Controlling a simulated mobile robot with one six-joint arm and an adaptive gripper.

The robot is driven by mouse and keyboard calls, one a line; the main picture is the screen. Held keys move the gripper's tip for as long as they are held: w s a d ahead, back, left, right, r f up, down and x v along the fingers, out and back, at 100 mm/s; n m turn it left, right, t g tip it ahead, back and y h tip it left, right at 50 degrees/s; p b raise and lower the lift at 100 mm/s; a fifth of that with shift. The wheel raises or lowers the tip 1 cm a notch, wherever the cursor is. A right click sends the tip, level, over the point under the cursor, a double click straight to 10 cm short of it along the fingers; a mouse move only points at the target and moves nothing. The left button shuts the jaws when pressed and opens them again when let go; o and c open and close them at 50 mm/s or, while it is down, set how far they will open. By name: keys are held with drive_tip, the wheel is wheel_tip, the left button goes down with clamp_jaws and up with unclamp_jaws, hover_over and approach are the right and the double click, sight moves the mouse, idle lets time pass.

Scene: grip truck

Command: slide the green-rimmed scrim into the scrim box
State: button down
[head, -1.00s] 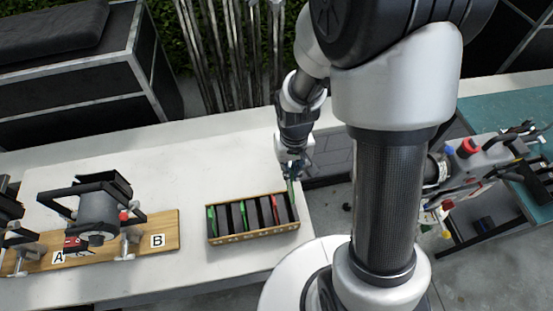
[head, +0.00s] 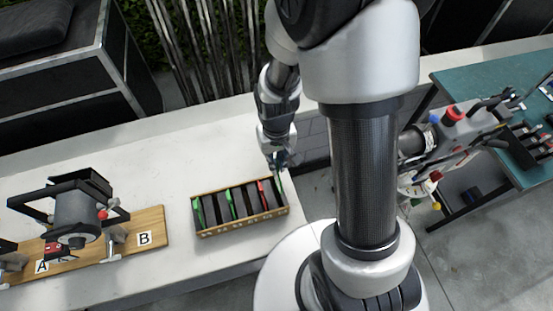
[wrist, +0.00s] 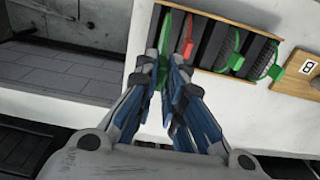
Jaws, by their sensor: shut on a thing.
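The scrim box (head: 240,229) is a wooden-edged rack with dark slots on the white table, left of my arm. My gripper (head: 279,168) is at its right end, pointing down. It is shut on the green-rimmed scrim (head: 281,184), seen nearly edge-on at the box's right end. In the wrist view the fingers (wrist: 168,62) pinch its green rim (wrist: 163,42), beside the box's end slots. The fingers hide part of the scrim, and I cannot tell how deep its lower edge sits.
The box also holds a red-rimmed scrim (head: 263,191) and other green-rimmed ones (head: 198,212). A lamp (head: 76,215) stands on a wooden board (head: 152,226) to the left. A teal-topped table (head: 480,75) is at the right. The white table (head: 150,150) is clear behind the box.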

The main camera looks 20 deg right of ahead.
sight(276, 177)
drive_tip(key=shift+f, duration=0.15)
drive_tip(key=shift+f+b, duration=0.2)
drive_tip(key=shift+b, duration=0.2)
drive_tip(key=shift+f+b, duration=0.4)
idle(0.6)
drive_tip(key=shift+f+b, duration=0.65)
drive_tip(key=shift+f, duration=0.1)
drive_tip(key=shift+f+b, duration=1.55)
drive_tip(key=shift+f, duration=0.35)
drive_tip(key=shift+f+b, duration=1.3)
drive_tip(key=shift+f, duration=0.2)
